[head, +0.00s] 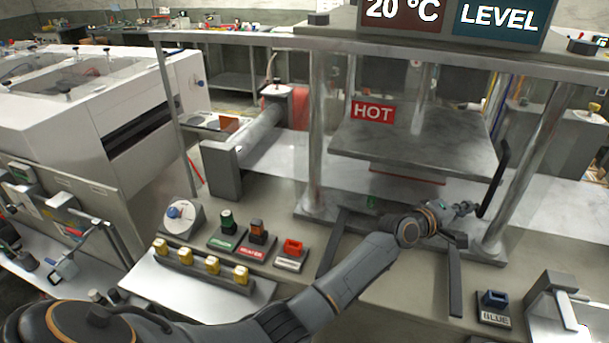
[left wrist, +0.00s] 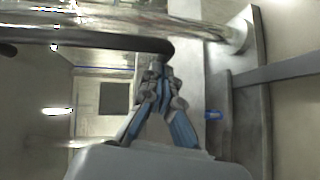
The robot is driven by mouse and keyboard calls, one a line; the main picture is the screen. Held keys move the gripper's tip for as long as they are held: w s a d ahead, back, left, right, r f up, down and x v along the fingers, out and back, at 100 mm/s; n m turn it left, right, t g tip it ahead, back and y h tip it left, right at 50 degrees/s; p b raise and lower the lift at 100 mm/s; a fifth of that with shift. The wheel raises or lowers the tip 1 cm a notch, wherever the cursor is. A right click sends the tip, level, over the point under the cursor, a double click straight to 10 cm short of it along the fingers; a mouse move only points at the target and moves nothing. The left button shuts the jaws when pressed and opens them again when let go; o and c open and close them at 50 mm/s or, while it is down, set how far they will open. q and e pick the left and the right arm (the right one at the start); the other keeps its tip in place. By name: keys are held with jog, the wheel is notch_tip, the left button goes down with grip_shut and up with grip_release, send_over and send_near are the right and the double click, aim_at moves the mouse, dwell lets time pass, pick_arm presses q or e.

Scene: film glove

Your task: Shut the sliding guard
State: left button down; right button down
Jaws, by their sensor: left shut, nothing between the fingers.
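The press has a flat metal platen (head: 415,145) with a red HOT label, between round metal posts. A black bar handle (head: 494,182) stands upright, slightly tilted, at the press's right side. The guard's clear panel is hard to make out, so I cannot tell how far it is shut. My left gripper (head: 467,209) is shut and empty, close to the lower end of the handle. In the left wrist view the closed fingers (left wrist: 156,72) lie near the handle's curved end (left wrist: 166,48); I cannot tell if they touch. My right gripper is not in view.
Blocks on labelled bases (head: 258,236) and a row of yellow-topped pieces (head: 212,264) stand on the bench's left. Dark rails (head: 455,280) cross the bench front. A metal post (head: 535,165) stands right of the handle.

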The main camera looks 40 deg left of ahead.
pick_arm(q)
jog(key=shift+w+d, duration=0.15)
jog(key=shift+d, duration=0.4)
jog(key=shift+w+d, duration=0.15)
jog(key=shift+d, duration=0.35)
jog(key=shift+r, duration=0.1)
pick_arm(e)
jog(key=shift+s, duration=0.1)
pick_arm(q)
jog(key=shift+d, duration=0.1)
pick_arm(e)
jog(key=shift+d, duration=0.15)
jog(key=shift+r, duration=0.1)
